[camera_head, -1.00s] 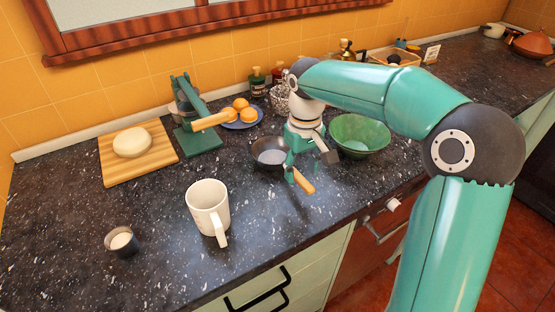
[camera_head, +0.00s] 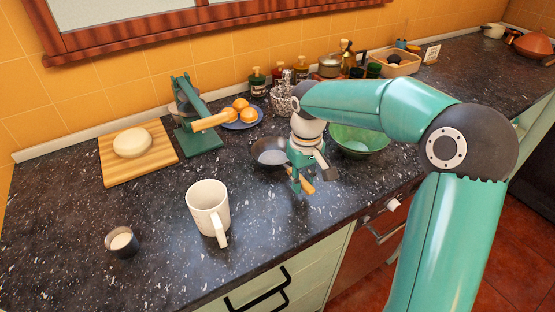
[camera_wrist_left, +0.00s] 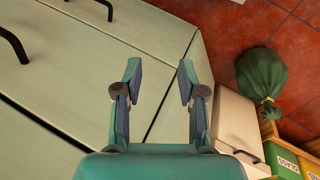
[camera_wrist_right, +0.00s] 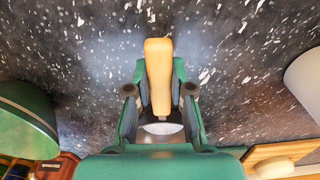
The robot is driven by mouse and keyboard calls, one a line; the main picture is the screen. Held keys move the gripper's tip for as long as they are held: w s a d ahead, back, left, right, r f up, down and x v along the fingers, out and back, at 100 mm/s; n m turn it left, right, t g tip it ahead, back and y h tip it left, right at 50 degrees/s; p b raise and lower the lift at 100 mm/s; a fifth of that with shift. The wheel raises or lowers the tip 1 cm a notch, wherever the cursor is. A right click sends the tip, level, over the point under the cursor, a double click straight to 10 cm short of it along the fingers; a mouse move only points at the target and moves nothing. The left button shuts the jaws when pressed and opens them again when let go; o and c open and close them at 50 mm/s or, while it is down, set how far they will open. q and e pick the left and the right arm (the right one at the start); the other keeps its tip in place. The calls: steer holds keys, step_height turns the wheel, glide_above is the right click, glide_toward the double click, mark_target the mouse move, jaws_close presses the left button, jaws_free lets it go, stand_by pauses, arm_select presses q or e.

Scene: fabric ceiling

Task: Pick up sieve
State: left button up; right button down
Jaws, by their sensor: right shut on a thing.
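The sieve (camera_head: 270,155) is a dark round bowl with a grey mesh and a wooden handle. It sits on the dark speckled counter in the head view. My right gripper (camera_head: 301,183) is at the handle, right of the bowl. In the right wrist view the wooden handle (camera_wrist_right: 158,62) runs between the fingers of my right gripper (camera_wrist_right: 160,85), which are shut on it. Part of the sieve's rim is hidden by the gripper. My left gripper (camera_wrist_left: 160,75) is open and empty in the left wrist view, in front of pale cabinet fronts.
A green bowl (camera_head: 362,141) stands just right of my right gripper. A white mug (camera_head: 207,201) and a small metal cup (camera_head: 122,243) stand on the left. A green press (camera_head: 196,130) and a blue plate of oranges (camera_head: 241,124) are behind. The counter's front middle is clear.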

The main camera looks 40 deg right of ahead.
steer(key=shift+r, duration=0.2)
step_height(320, 180, up, 20)
steer(key=p, duration=0.2)
steer(key=shift+f+p, duration=0.15)
steer(key=shift+p, duration=0.2)
steer(key=shift+s, duration=0.1)
